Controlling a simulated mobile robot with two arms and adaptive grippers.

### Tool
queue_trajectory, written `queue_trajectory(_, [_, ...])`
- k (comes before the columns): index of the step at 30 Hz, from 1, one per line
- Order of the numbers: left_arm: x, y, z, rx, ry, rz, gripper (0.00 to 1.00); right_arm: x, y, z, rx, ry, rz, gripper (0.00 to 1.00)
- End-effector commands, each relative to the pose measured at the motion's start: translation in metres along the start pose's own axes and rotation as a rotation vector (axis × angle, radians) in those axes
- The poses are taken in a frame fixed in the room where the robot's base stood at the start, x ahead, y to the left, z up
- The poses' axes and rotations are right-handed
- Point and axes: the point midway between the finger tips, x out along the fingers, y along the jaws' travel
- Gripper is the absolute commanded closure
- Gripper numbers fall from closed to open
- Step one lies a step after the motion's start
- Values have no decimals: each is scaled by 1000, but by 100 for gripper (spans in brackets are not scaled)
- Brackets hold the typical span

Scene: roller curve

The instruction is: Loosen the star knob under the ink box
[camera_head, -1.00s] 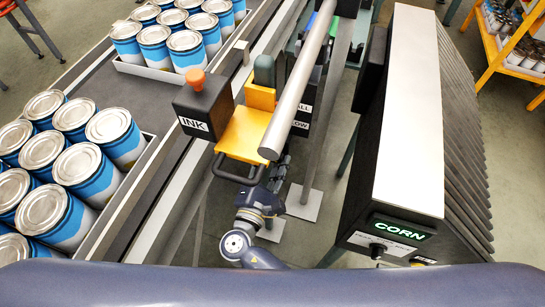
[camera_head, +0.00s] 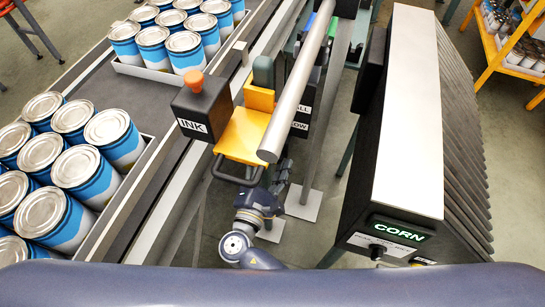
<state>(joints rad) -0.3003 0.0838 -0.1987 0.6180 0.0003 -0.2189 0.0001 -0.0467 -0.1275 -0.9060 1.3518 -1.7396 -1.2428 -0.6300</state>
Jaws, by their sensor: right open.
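The ink box (camera_head: 202,103) is a dark box labelled INK with an orange knob (camera_head: 195,82) on top. It stands beside the conveyor, left of a yellow bracket (camera_head: 244,135) with a black loop handle. The star knob under the ink box is hidden from this view. My right gripper (camera_head: 283,168) is below and right of the yellow bracket, near the lower end of a grey tube, and apart from the ink box. It is dark, small and partly covered, and it is open. My left gripper is not in view.
Trays of blue-and-white cans (camera_head: 105,140) sit on the conveyor (camera_head: 110,95) at left. A thick grey tube (camera_head: 297,90) passes above the bracket. A large machine with a lit CORN sign (camera_head: 398,228) stands at right. A yellow rack (camera_head: 500,55) is at far right.

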Motion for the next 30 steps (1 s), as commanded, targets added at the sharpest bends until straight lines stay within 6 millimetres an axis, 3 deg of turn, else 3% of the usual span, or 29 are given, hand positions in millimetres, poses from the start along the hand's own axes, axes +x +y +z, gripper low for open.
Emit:
queue_trajectory(16, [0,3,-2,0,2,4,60,-99,0,-1,0,1,-1,42])
queue_trajectory(21, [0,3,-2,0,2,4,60,-113,1,0,1,0,0,42])
queue_trajectory(30, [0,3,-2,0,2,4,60,-115,1,0,1,-1,0,42])
